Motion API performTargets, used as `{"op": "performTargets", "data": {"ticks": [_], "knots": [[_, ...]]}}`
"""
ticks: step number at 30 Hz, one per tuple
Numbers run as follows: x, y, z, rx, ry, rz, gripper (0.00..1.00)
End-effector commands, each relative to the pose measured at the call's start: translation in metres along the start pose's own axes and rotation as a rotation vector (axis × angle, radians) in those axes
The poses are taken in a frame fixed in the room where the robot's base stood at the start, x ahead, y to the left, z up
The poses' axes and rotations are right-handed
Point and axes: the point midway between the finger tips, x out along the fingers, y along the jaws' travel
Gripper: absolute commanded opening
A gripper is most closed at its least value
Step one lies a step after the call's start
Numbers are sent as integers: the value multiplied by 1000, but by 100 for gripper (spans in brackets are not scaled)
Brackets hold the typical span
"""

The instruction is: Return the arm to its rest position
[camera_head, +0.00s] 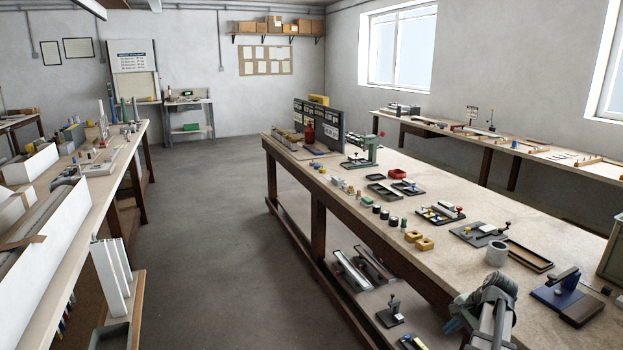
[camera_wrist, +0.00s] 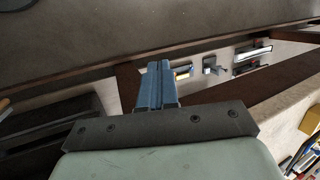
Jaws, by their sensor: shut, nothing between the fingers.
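My gripper (camera_head: 452,325) shows at the bottom of the head view, at the near left edge of the long workbench (camera_head: 520,220). Its blue fingers point down and to the left, and my grey arm covers part of the bench edge behind them. In the wrist view the two blue fingers (camera_wrist: 155,82) lie side by side, shut and empty. Below them in that view are the grey floor, a dark brown bench beam and a lower shelf.
A blue fixture (camera_head: 556,293), a grey cylinder (camera_head: 497,253) and a dark tray (camera_head: 529,256) stand on the bench near my arm. The lower shelf holds long grey profiles (camera_head: 375,265) and a small clamp (camera_head: 392,312). The aisle floor (camera_head: 215,230) to the left is clear.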

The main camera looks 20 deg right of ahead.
Motion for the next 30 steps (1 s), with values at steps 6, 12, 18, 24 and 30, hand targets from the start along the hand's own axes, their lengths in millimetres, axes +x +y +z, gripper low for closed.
{"op": "performTargets", "data": {"ticks": [6, 12, 18, 24, 30], "knots": [[91, 1, 55, -127, -84, 101, 0], [163, 12, 109, -251, -153, 192, 0], [224, 33, 166, -381, -220, 285, 0], [276, 65, 223, -518, -287, 378, 0], [317, 106, 278, -662, -354, 473, 0]]}}
